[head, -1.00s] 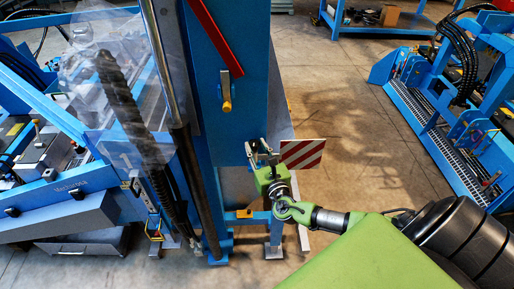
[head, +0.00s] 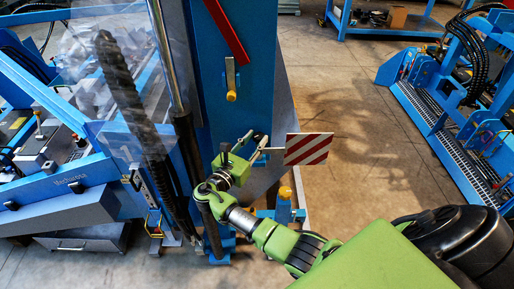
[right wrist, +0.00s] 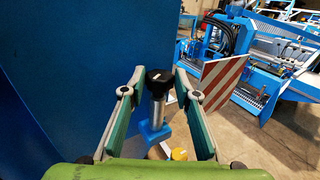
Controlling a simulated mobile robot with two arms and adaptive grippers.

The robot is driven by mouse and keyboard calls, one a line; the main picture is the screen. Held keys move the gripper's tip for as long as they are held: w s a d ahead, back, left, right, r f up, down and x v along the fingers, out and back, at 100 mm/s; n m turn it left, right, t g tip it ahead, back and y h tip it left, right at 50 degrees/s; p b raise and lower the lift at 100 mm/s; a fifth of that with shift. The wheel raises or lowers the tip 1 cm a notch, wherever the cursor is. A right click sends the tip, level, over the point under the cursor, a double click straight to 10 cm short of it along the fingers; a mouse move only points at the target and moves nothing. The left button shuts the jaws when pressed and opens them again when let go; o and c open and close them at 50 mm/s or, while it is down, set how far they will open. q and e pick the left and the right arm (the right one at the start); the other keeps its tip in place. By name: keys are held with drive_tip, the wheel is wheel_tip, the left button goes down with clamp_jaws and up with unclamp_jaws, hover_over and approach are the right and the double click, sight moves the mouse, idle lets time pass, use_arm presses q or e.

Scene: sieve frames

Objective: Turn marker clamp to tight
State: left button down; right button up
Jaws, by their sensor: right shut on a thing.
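The marker clamp's black knob (right wrist: 158,78) sits on a silver stem above a blue block (right wrist: 153,132) in the right wrist view. My right gripper (right wrist: 158,74) has a finger on each side of the knob and is shut on it. In the head view the right gripper (head: 246,146) is in front of the blue column, and the knob is hard to make out there. A red-and-white striped marker board (head: 307,149) stands just right of the gripper; it also shows in the right wrist view (right wrist: 222,80). My left gripper is not in view.
The blue column (head: 215,95) carries a red bar (head: 226,30) and a yellow-tipped lever (head: 231,92). A yellow knob (head: 285,192) is below the marker board. A clear guard (head: 115,75) stands at left. Open floor (head: 370,130) lies to the right, before another blue machine (head: 440,120).

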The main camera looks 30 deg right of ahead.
drive_tip(key=m+g+b, duration=0.1)
drive_tip(key=b, duration=0.1)
drive_tip(key=m+g+h+b, duration=0.1)
drive_tip(key=g, duration=0.1)
drive_tip(key=shift+w+a+f+m+g+b, duration=0.1)
drive_tip(key=shift+w+f+m+g+b, duration=0.05)
drive_tip(key=shift+w+m+g+b, duration=0.2)
drive_tip(key=shift+w+r+m+g+h+b, duration=0.1)
drive_tip(key=shift+r+m+g+h+b, duration=0.1)
drive_tip(key=shift+m+g+h+b, duration=0.4)
drive_tip(key=o, duration=1.1)
drive_tip(key=s+a, duration=0.1)
drive_tip(key=a, duration=0.6)
drive_tip(key=shift+s+a, duration=0.2)
drive_tip(key=shift+a, duration=0.2)
